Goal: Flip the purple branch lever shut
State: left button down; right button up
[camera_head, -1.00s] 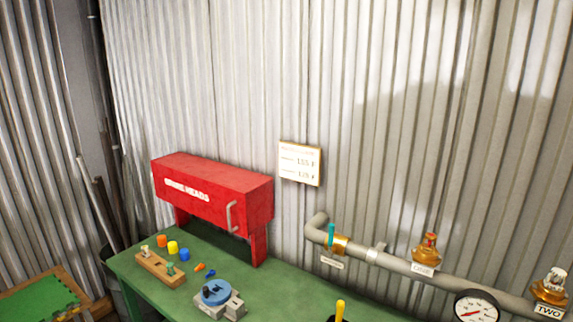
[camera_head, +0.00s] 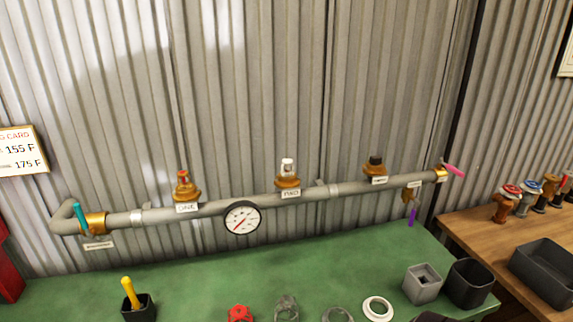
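The purple branch lever (camera_head: 411,217) hangs down below a small brass branch valve (camera_head: 408,197) near the right end of the grey pipe (camera_head: 350,189). The lever points roughly straight down, in line with the short branch. A small label (camera_head: 413,184) sits just above the valve; I cannot read it. Neither of my grippers shows, and nothing touches the lever.
The pipe carries a teal lever (camera_head: 80,218), a pink lever (camera_head: 453,170), a gauge (camera_head: 242,217) and several sprinkler heads. A wooden table (camera_head: 480,225) adjoins at right.

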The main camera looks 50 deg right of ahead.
aim_at(413, 214)
jog(key=z, duration=1.3)
